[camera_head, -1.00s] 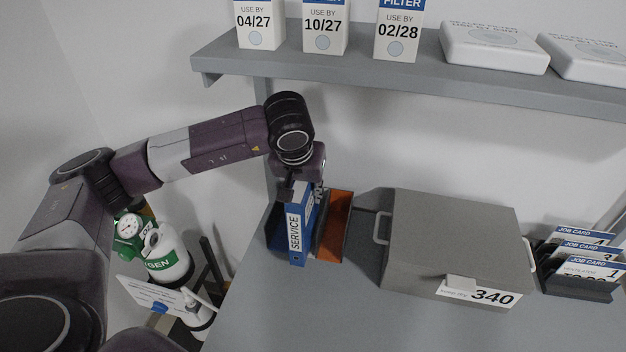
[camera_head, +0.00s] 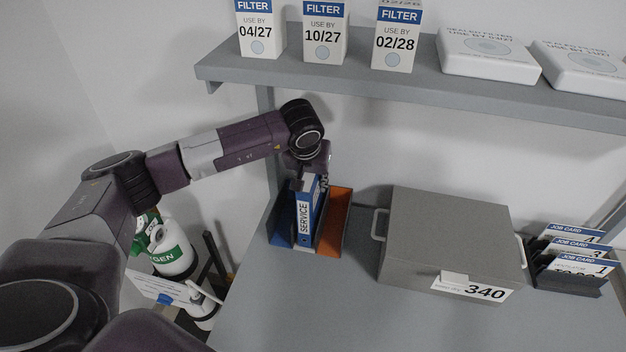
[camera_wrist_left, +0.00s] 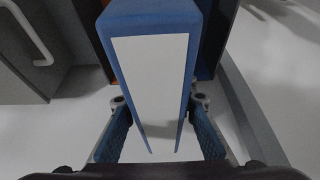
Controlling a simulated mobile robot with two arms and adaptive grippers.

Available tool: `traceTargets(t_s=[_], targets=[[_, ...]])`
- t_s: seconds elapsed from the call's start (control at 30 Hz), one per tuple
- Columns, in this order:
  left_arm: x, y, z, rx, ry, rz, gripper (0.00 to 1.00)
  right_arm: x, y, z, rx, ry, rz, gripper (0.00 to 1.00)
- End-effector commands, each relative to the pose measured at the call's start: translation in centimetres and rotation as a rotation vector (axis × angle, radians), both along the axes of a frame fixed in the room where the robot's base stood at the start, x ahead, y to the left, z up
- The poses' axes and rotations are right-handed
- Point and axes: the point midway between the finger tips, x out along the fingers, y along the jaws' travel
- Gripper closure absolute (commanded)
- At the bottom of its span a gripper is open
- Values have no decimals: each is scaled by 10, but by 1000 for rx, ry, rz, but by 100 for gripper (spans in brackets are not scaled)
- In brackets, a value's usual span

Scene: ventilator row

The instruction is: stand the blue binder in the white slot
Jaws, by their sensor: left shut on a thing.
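The blue binder (camera_head: 306,212), with a white SERVICE label on its spine, is upright at the slotted rack on the grey bench. In the head view it is between the blue slot (camera_head: 281,228) and the orange slot (camera_head: 336,222), lined up with the white slot (camera_head: 301,249), whose pale front edge shows just below it. I cannot tell whether its base touches the slot floor. My left gripper (camera_head: 312,178) is shut on the binder's upper part. In the left wrist view its fingers (camera_wrist_left: 163,128) flank the blue binder (camera_wrist_left: 152,20). My right gripper is out of view.
A grey box marked 340 (camera_head: 450,240) stands right of the rack, with a job card holder (camera_head: 570,275) beyond it. A shelf (camera_head: 420,85) with filter boxes hangs above and behind. A green and white oxygen cylinder (camera_head: 172,258) stands left of the bench. The bench front is clear.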

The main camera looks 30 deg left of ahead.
Motion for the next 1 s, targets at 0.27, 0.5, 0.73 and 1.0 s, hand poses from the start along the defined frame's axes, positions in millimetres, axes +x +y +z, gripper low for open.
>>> traceTargets(t_s=[0.27, 0.5, 0.73, 1.0], targets=[[0, 0, -3, 1, 0, 0, 68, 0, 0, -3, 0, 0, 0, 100], [0, 0, -3, 1, 0, 0, 57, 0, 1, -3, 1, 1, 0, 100], [0, 0, 2, 1, 0, 1, 57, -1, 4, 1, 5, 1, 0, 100], [-17, -4, 45, 1, -8, 0, 57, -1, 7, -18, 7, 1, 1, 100]])
